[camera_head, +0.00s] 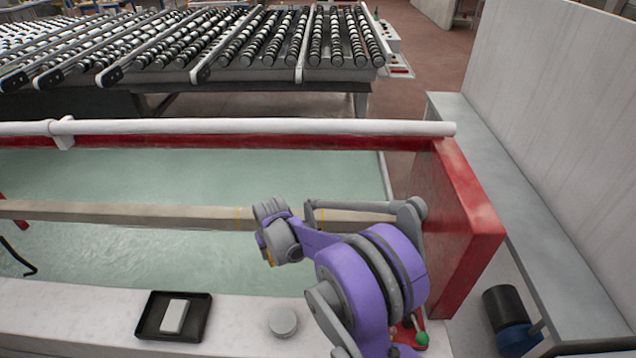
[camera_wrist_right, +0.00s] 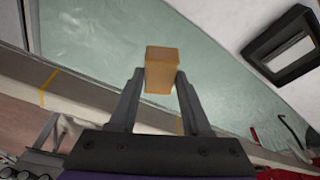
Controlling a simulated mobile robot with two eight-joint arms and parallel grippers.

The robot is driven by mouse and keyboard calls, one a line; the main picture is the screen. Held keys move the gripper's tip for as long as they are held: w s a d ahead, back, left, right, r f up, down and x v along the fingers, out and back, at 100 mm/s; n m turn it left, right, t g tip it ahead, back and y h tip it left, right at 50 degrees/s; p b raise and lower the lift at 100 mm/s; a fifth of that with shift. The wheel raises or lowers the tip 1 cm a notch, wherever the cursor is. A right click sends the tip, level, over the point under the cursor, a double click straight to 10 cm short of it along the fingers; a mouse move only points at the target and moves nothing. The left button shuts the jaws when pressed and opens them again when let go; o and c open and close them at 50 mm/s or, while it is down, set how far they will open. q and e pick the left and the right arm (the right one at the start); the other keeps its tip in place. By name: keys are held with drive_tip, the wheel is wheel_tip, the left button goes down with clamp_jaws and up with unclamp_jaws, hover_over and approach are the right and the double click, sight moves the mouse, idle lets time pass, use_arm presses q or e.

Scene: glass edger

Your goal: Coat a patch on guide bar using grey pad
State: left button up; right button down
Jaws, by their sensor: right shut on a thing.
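The guide bar (camera_head: 130,212) is a long beige bar running across the glass-green bed, with thin yellow marks around a stretch near its right end. That stretch is partly hidden by my right arm. My right gripper (camera_wrist_right: 161,76) is shut on a small tan block (camera_wrist_right: 160,60), held between the fingertips above the green bed. In the wrist view the bar (camera_wrist_right: 80,103) passes behind the fingers, apart from the block. No grey face shows on the held block. A pale grey block (camera_head: 174,315) lies in a black tray (camera_head: 143,329). My left gripper is out of view.
A grey round lid (camera_head: 283,321) sits on the white front ledge (camera_head: 70,320), right of the tray. A red end frame (camera_head: 455,215) stands right of my arm. A white rail (camera_head: 250,127) runs behind the bar. A dark hooked cable (camera_head: 20,262) is at left.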

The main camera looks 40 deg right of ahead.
drive_tip(key=w+d+r+m+p, duration=0.1)
drive_tip(key=w+d+r, duration=0.15)
drive_tip(key=d, duration=0.45)
drive_tip(key=w+d+r+m+h+p, duration=0.1)
drive_tip(key=d+r+m, duration=0.1)
drive_tip(key=d+r, duration=0.3)
drive_tip(key=w+d+r+m, duration=0.1)
drive_tip(key=w+d+r, duration=0.1)
drive_tip(key=d, duration=0.6)
drive_tip(key=shift+s+f+b, duration=0.2)
drive_tip(key=shift+f+b, duration=0.25)
drive_tip(key=shift+f, duration=0.95)
drive_tip(key=shift+s+f+b, duration=0.15)
drive_tip(key=shift+f+b, duration=0.25)
drive_tip(key=shift+f, duration=1)
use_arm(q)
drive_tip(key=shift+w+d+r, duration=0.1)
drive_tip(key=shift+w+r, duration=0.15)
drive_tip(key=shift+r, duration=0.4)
use_arm(e)
drive_tip(key=shift+w, duration=0.1)
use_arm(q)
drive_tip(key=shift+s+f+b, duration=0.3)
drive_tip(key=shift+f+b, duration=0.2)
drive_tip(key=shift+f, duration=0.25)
use_arm(e)
drive_tip(key=shift+f+g, duration=0.3)
drive_tip(key=shift+f, duration=0.7)
